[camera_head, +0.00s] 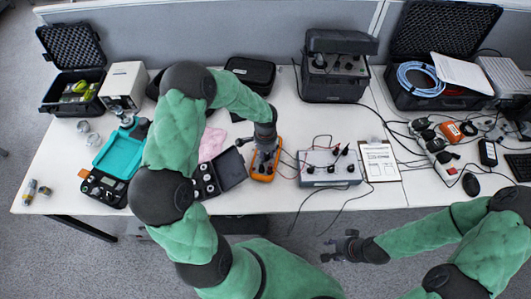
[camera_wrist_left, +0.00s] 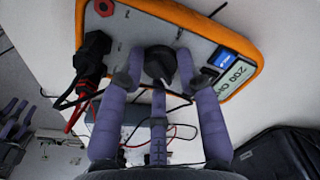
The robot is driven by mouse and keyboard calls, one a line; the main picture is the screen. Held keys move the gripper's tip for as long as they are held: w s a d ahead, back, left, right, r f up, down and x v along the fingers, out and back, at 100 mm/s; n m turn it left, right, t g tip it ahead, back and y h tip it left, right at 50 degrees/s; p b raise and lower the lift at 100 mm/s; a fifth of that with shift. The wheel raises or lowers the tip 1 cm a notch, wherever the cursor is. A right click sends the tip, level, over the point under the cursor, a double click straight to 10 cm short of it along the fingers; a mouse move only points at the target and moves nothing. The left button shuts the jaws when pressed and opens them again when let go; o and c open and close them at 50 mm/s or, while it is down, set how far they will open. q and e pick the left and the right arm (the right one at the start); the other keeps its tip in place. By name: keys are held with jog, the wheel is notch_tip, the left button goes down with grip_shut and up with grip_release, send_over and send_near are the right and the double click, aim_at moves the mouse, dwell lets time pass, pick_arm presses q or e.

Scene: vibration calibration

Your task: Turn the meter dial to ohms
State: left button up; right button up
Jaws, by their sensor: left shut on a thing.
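The orange-rimmed meter (camera_head: 264,174) lies on the white table, left of the middle. In the left wrist view the meter's face (camera_wrist_left: 196,38) fills the top, with a black dial (camera_wrist_left: 160,60) and a small display (camera_wrist_left: 238,74). The display text is upside down and partly cut off; it seems to start with "200". My left gripper (camera_head: 266,148) is over the meter, its purple fingers (camera_wrist_left: 160,80) shut around the dial. The dial's pointer mark cannot be made out. My right gripper (camera_head: 338,246) is empty in front of the table, fingers apart.
A grey box with knobs and leads (camera_head: 330,168) stands just right of the meter. An open black case (camera_head: 222,174) is close on its left, and a clipboard (camera_head: 380,160) lies further right. Black and red leads (camera_wrist_left: 92,70) plug into the meter.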

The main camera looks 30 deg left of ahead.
pick_arm(q)
jog(key=shift+s+f, duration=0.1)
jog(key=o, duration=1.2)
jog(key=shift+c, duration=0.2)
jog(key=shift+r, duration=0.4)
notch_tip(320, 180, up, 11)
jog(key=shift+r, duration=0.15)
